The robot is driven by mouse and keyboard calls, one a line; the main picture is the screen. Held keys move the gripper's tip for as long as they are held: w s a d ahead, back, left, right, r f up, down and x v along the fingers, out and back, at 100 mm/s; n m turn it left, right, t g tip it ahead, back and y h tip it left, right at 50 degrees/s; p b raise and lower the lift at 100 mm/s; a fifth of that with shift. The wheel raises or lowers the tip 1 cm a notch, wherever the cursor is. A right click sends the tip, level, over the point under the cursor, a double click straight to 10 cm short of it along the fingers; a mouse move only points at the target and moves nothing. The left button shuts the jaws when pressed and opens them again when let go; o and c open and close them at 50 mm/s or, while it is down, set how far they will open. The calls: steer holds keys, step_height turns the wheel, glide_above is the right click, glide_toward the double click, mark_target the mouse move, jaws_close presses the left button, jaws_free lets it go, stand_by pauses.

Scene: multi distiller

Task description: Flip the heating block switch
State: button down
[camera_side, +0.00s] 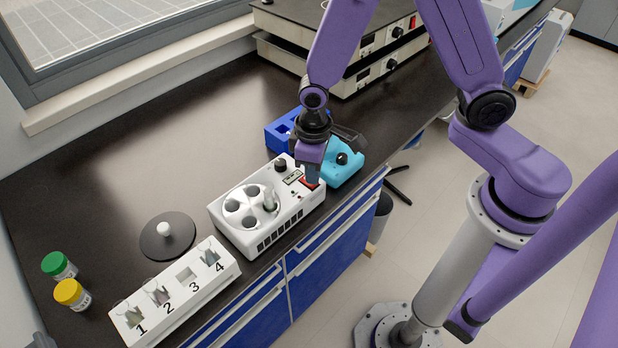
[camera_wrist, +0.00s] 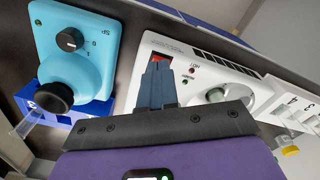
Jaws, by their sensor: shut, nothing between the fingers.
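The heating block (camera_side: 254,238) is a white box with round wells on top, a dark knob and a small display. Its red switch (camera_side: 309,182) sits at the corner near my gripper. In the wrist view the red switch (camera_wrist: 161,60) shows just beyond the fingertips, partly covered by them. My gripper (camera_side: 312,175) is shut and empty, pointing down at the switch. In the wrist view the closed fingers (camera_wrist: 158,72) are at or just above it; I cannot tell whether they touch. A tube stands in one well of the block.
A cyan device (camera_side: 345,164) with a black knob stands close beside the block, with a blue rack (camera_side: 283,131) behind. A white numbered holder (camera_side: 178,290), a black disc lid (camera_side: 168,237), and green-capped (camera_side: 55,263) and yellow-capped jars (camera_side: 70,291) lie left.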

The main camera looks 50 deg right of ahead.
steer(key=shift+f, duration=0.35)
steer(key=shift+r, duration=3.5)
